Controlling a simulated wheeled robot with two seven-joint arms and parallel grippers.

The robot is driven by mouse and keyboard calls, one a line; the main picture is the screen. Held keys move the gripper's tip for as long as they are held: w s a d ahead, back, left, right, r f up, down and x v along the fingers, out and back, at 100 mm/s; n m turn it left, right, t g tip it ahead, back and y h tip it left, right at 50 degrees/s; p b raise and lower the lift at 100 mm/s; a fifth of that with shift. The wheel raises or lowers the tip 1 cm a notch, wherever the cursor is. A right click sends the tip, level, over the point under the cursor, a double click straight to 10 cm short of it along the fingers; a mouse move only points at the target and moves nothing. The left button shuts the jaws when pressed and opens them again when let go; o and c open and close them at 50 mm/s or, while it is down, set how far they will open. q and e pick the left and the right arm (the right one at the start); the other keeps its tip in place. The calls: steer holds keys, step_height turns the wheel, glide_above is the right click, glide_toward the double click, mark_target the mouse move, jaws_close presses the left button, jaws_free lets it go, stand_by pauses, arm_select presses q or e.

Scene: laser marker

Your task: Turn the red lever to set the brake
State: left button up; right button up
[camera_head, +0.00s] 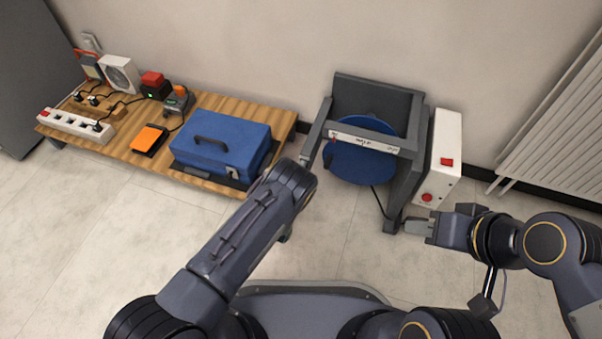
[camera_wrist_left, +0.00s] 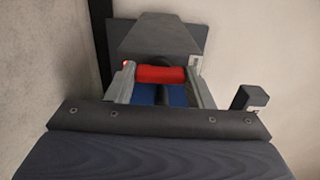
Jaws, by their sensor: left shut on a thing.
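The dark grey machine frame (camera_head: 375,95) stands against the wall with a blue disc (camera_head: 358,165) and a white scale strip (camera_head: 363,141). A small red part (camera_head: 333,138) shows near the left end of the strip. In the left wrist view a red bar (camera_wrist_left: 161,74), the red lever, lies between the two grey fingers of my left gripper (camera_wrist_left: 160,84), which is shut on it. In the head view my left arm hides this gripper. My right gripper (camera_head: 420,228) is beside the frame's lower right foot; its finger gap cannot be made out.
A white control box (camera_head: 443,145) with red buttons stands right of the frame. A wooden bench (camera_head: 115,150) at left bears a blue toolbox (camera_head: 222,142), a power strip (camera_head: 75,124) and other devices. A white radiator (camera_head: 560,130) is at far right. The floor in front is mostly clear.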

arm_select(q)
steer(key=shift+a+f, duration=0.1)
steer(key=shift+a, duration=0.05)
steer(key=o, duration=1)
steer(key=p+v, duration=0.3)
steer(key=v, duration=0.5)
